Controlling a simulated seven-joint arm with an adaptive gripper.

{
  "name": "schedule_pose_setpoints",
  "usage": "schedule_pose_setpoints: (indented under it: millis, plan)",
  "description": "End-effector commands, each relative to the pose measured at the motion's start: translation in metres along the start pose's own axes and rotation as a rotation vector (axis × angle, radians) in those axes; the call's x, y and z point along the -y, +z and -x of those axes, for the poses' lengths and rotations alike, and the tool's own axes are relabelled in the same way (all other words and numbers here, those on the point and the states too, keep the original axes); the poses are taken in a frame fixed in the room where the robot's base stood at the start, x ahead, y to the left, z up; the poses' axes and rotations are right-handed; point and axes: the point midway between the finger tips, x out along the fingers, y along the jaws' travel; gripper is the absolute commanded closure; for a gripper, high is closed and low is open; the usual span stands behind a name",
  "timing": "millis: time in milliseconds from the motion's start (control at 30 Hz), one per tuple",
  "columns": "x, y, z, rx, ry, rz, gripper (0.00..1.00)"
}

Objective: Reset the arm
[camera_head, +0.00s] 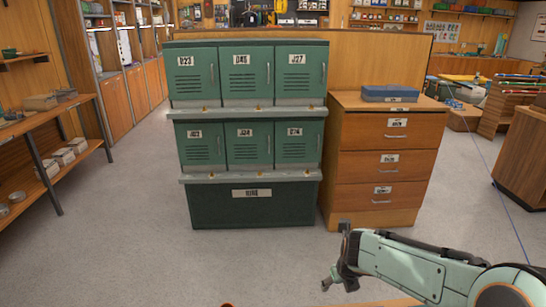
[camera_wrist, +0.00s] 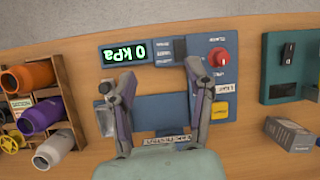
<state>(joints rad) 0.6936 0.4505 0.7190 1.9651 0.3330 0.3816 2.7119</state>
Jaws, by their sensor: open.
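My gripper (camera_head: 336,262) shows at the lower right of the head view, at the end of my pale green arm. In the wrist view my gripper (camera_wrist: 158,82) has its two fingers spread apart with nothing between them. Its fingers hang over a blue device (camera_wrist: 150,112) on a wooden surface. The device has a display (camera_wrist: 125,52) reading "0 kPa", a red knob (camera_wrist: 219,57) and a yellow label. I cannot tell from this view whether the fingertips touch the device.
In the wrist view a bottle rack (camera_wrist: 60,75) is at left, a dark green box (camera_wrist: 290,65) and a grey carton (camera_wrist: 290,134) at right. In the head view green lockers (camera_head: 250,130) and a wooden drawer cabinet (camera_head: 386,160) stand ahead. Floor (camera_head: 130,240) is clear at left.

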Motion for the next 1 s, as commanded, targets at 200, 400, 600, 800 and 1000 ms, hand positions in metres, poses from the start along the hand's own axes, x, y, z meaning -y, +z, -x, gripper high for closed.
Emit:
schedule_pose_setpoints:
  millis: [200, 400, 600, 800, 1000]
  plan:
    - [-0.051, -0.005, 0.105, 0.076, -0.139, 0.436, 0.48]
    - [-0.081, -0.086, 0.164, 0.007, -0.051, 1.231, 0.48]
    - [-0.097, -0.165, 0.177, 0.013, 0.189, 1.992, 0.48]
    - [-0.108, -0.219, 0.177, 0.127, 0.501, 2.633, 0.48]
    - [-0.111, -0.23, 0.181, 0.243, 0.609, 2.964, 0.48]
